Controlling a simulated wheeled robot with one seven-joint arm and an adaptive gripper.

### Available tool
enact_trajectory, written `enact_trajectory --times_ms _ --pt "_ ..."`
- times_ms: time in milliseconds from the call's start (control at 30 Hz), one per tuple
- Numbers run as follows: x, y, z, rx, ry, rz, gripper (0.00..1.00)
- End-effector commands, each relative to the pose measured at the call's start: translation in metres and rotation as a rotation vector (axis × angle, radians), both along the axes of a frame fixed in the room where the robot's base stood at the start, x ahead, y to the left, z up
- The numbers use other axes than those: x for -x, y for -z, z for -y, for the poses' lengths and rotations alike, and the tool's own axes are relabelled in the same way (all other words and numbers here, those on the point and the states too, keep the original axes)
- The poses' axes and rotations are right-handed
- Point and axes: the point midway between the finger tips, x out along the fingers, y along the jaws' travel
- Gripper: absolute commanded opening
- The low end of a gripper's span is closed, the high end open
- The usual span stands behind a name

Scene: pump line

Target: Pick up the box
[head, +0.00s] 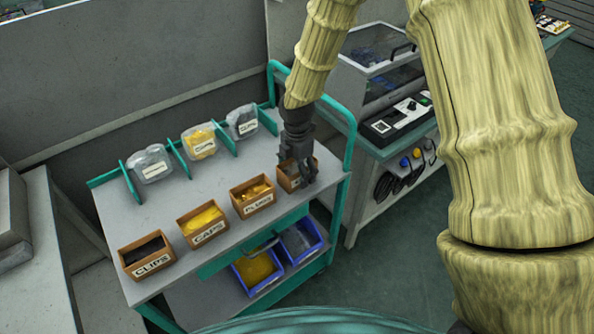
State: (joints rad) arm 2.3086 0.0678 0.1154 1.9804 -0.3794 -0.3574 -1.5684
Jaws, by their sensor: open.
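Several small brown open-topped boxes stand in a row along the front of a grey cart top. They are a box labelled CLIPS (147,257) with dark contents, a CAPS box (203,225) with yellow contents, a PLUGS box (253,196) with yellow contents, and a rightmost box (283,178). My gripper (299,171) is open and points down at the rightmost box, covering much of it and its label. Whether the fingers touch that box or are around its wall, I cannot tell. The task does not say which box is meant.
The cart top (165,205) has teal rails and dividers, with labelled clear bags (199,142) at the back. Blue bins (257,271) sit on the shelf below. A bench with a control panel (398,122) stands right of the cart. Open floor (400,270) lies in front.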

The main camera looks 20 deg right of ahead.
Motion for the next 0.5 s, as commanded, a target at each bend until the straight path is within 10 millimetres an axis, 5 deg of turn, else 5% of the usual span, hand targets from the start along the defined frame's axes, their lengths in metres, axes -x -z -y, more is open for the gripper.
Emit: enact_trajectory --times_ms 67,333,500 --pt "0.0000 -0.0001 0.0000 0.000 0.000 0.000 0.79" --pt "0.0000 -0.0002 0.0000 0.000 0.000 0.000 0.31" --pt "-0.0001 -0.0005 0.0000 0.000 0.000 0.000 0.30"
